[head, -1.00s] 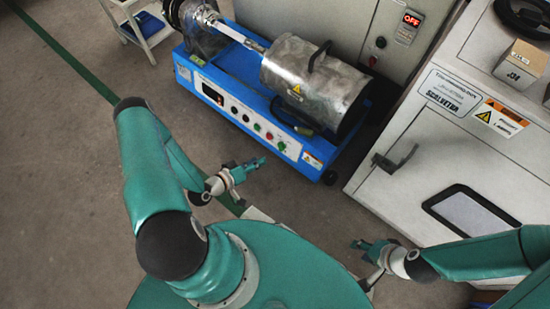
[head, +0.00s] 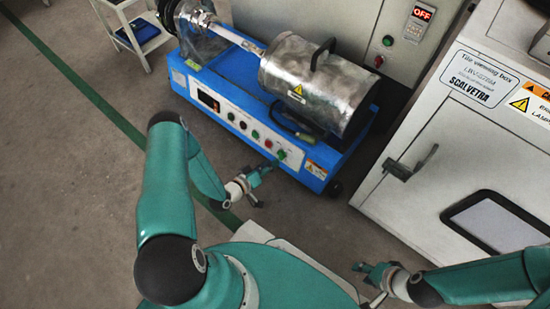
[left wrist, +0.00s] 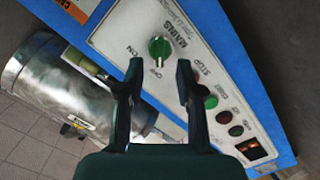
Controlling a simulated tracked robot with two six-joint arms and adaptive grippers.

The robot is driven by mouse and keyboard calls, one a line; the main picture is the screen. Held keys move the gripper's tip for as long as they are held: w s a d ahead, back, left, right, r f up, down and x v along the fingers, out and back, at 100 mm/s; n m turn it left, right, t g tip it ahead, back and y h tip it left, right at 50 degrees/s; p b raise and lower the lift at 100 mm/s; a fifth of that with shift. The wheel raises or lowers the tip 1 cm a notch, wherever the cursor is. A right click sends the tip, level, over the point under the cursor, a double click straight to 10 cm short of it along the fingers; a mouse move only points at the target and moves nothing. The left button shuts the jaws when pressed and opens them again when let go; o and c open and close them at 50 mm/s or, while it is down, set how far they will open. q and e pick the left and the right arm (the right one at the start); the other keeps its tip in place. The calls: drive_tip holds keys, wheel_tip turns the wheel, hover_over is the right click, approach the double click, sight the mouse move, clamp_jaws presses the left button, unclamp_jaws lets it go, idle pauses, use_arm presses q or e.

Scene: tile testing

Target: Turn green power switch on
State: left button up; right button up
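The green power switch (head: 281,154) is a round knob at the right end of the white control panel on the blue machine. In the left wrist view the green knob (left wrist: 159,48) shows just beyond the fingertips, marked MAINS, with ON and OFF printed beside it. Its pale mark points towards OFF. My left gripper (head: 264,170) is close in front of the panel. In the left wrist view its two fingers (left wrist: 159,70) are apart and empty, one to each side below the knob. My right gripper (head: 366,272) is low near my base, far from the switch; its finger opening is unclear.
A red STOP button and other buttons (left wrist: 223,117) sit beside the switch on the panel. A metal cylinder (head: 314,85) lies on the machine. A wall display (head: 422,14) reads OFF. A white cabinet (head: 430,130) with a handle stands right.

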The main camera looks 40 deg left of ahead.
use_arm(q)
drive_tip(key=b+x, duration=0.1)
drive_tip(key=x, duration=0.4)
drive_tip(key=shift+w+a, duration=0.1)
